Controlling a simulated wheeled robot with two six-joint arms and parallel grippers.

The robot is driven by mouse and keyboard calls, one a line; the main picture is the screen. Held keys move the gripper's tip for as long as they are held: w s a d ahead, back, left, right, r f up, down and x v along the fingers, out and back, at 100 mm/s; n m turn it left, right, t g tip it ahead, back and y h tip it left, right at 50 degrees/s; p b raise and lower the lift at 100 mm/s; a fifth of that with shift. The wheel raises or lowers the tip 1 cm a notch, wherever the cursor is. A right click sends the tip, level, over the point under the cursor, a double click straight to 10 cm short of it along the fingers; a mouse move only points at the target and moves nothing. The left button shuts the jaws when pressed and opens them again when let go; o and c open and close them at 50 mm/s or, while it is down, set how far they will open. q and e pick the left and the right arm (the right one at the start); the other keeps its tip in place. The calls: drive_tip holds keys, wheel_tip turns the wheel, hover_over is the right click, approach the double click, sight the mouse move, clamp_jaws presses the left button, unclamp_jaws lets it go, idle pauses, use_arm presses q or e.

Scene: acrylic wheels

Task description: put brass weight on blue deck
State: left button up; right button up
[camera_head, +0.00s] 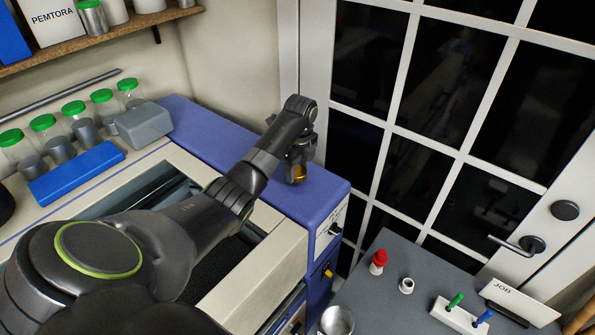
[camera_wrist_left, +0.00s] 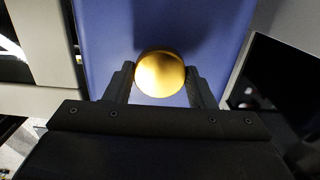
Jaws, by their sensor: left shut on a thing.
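The brass weight (camera_wrist_left: 160,73) is a round, shiny gold piece between the two fingers of my left gripper (camera_wrist_left: 160,90) in the left wrist view. In the head view the left gripper (camera_head: 299,172) is over the right part of the blue deck (camera_head: 222,140), with a little of the brass weight (camera_head: 299,173) showing below it. The gripper is shut on the weight. The blue deck (camera_wrist_left: 110,30) lies beneath the weight in the wrist view; I cannot tell whether the weight touches it. My right gripper is not in view.
A grey block (camera_head: 145,125), a blue box (camera_head: 77,172) and several green-capped jars (camera_head: 103,103) stand at the left. A grey table (camera_head: 385,300) at lower right holds a red-topped piece (camera_head: 378,262) and a small white piece (camera_head: 406,285). A paned door (camera_head: 450,150) stands behind.

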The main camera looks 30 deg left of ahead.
use_arm(q)
drive_tip(key=shift+f, duration=0.95)
drive_tip(key=shift+f, duration=0.1)
drive_tip(key=o, duration=1.3)
